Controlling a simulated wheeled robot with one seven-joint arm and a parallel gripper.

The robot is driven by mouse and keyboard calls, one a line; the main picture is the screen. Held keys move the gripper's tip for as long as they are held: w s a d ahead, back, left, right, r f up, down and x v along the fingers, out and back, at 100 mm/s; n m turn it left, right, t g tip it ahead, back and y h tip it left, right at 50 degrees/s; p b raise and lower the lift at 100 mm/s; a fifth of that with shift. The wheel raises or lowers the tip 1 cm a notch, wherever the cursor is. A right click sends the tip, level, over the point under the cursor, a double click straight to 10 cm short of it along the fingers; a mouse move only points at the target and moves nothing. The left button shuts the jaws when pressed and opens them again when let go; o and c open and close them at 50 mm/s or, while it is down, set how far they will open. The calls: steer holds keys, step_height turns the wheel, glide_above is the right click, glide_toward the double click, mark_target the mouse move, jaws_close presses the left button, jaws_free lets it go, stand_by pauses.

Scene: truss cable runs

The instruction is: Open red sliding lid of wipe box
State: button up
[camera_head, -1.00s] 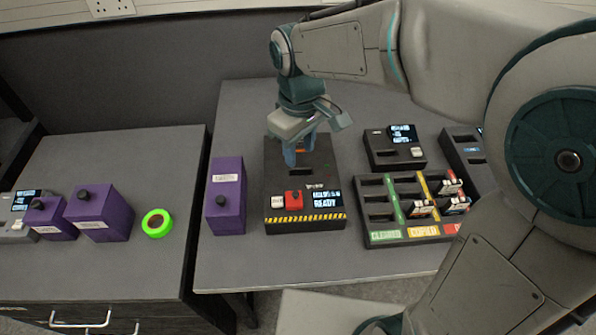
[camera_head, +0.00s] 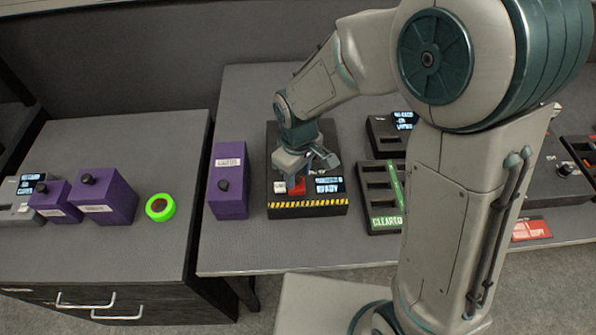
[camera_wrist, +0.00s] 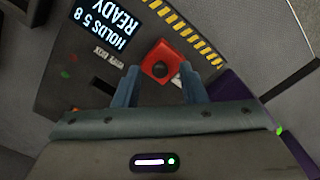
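The wipe box (camera_head: 320,208) is a dark box with a yellow-black striped front edge, and its screen reads READY. Its label "WIPE BOX" and a screen (camera_wrist: 103,28) reading "HOLDS 5 8 READY" show in the wrist view. My gripper (camera_head: 299,184) is over the lid. In the wrist view my gripper (camera_wrist: 160,82) has its blue fingers apart on either side of the lid; I cannot tell if they touch it.
A purple box (camera_head: 229,192) stands just left of the wipe box. A slotted rack (camera_head: 378,190) stands to its right, partly behind my arm. Two more purple boxes and a green ring (camera_head: 160,207) are on the left table. A gap separates the tables.

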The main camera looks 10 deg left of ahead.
mark_target(302, 180)
jaws_close()
steer(key=shift+w+d, duration=0.1)
steer(key=shift+d, duration=0.35)
jaws_free()
step_height(302, 180, up, 14)
steer(key=shift+b, duration=0.3)
